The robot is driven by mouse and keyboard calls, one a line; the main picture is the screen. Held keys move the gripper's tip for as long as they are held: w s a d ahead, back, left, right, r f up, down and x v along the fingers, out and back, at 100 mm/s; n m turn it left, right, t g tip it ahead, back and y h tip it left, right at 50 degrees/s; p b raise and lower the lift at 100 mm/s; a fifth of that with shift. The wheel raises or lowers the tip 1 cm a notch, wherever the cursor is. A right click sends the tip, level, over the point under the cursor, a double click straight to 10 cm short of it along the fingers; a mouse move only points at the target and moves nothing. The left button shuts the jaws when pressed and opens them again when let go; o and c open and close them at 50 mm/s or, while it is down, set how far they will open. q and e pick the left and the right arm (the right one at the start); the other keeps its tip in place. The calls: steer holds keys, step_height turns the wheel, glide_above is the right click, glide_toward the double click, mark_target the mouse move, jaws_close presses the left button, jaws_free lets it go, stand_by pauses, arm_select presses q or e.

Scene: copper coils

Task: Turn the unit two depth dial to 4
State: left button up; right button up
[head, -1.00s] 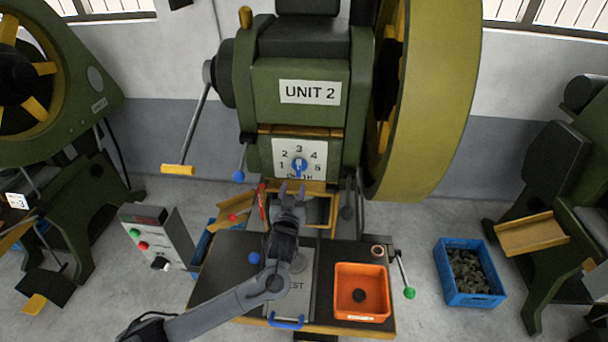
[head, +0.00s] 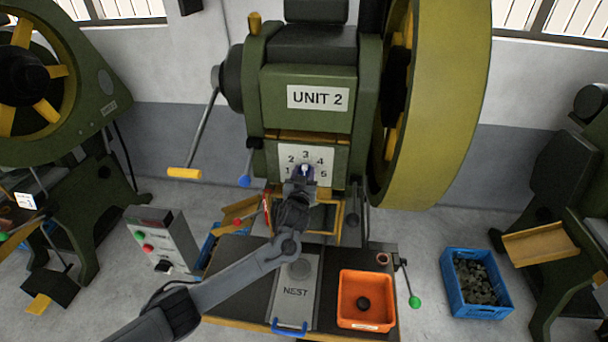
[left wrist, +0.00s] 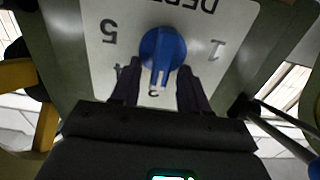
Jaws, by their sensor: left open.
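Unit 2 is the green press (head: 310,125) in the middle of the head view, with a white depth plate (head: 325,153) numbered 1 to 5. The blue depth dial (left wrist: 162,45) shows clearly in the left wrist view, where the plate (left wrist: 205,22) is upside down. Its white pointer mark faces the 3. In the head view my left gripper (head: 303,183) covers most of the dial.
An orange bin (head: 365,318) and a nest plate (head: 292,300) are on the press table. A control box (head: 160,240) stands at left and a blue crate (head: 475,283) at right. A lever with a blue knob (head: 244,181) hangs just left of the plate.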

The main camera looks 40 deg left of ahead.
arm_select(q)
jaws_close()
steer(key=shift+m, duration=0.3)
steer(key=shift+d+m+p, duration=0.15)
steer(key=shift+m+p, duration=0.4)
steer(key=shift+m, duration=0.05)
steer(key=m+p, duration=0.1)
steer(key=m, duration=0.1)
steer(key=m+p, duration=0.1)
steer(key=m, duration=0.3)
steer(key=shift+w+d+f+p, duration=0.15)
steer(key=shift+w+d+p, duration=0.1)
steer(key=shift+d+p, duration=0.15)
steer(key=shift+f+m, duration=0.1)
steer(key=shift+m, duration=0.8)
steer(key=shift+w+p, duration=0.1)
steer(key=shift+p, duration=0.2)
